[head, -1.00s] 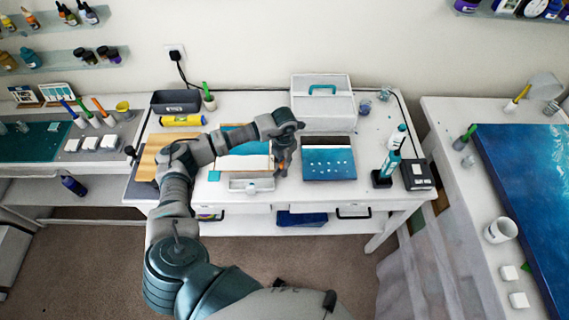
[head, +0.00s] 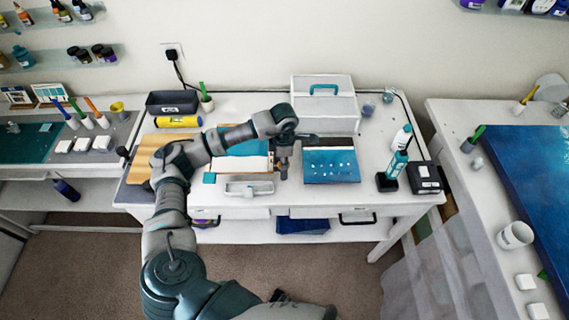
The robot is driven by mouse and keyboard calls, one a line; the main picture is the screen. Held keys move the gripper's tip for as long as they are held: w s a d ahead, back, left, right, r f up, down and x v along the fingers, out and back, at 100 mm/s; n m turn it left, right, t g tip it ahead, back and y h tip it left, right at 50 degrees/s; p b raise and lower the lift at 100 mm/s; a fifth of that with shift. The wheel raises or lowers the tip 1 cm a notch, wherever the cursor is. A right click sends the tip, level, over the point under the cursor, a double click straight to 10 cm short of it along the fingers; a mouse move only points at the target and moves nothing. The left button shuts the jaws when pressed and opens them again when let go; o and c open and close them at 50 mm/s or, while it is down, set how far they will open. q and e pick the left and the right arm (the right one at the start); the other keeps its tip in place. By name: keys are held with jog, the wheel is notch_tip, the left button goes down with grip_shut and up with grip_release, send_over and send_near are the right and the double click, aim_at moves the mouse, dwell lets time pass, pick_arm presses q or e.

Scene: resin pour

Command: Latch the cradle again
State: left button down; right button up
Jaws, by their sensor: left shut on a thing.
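My left gripper (head: 282,170) points down over the white workbench (head: 225,233), between a teal-and-white board (head: 258,163) and a blue panel with pale dots (head: 331,166). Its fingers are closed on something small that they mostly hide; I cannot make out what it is. A small pale tray-like holder (head: 238,188) lies just in front and to the left of the gripper, near the bench's front edge. I cannot tell for sure which part is the cradle or its latch. My right gripper is not in view.
A white box with a teal handle (head: 322,105) stands at the back. Teal-labelled bottles (head: 396,165) and a dark box (head: 426,178) are at the right. A dark bin (head: 172,103) and a yellow roll (head: 178,122) are at the back left.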

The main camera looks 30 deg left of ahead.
pick_arm(q)
jog(key=shift+w+a+r+m, duration=0.1)
jog(key=shift+m, duration=0.2)
dwell(0.4)
jog(key=c, duration=1.4)
grip_release()
notch_tip(320, 180, up, 12)
jog(key=shift+a+f, duration=0.1)
jog(key=shift+f, duration=0.1)
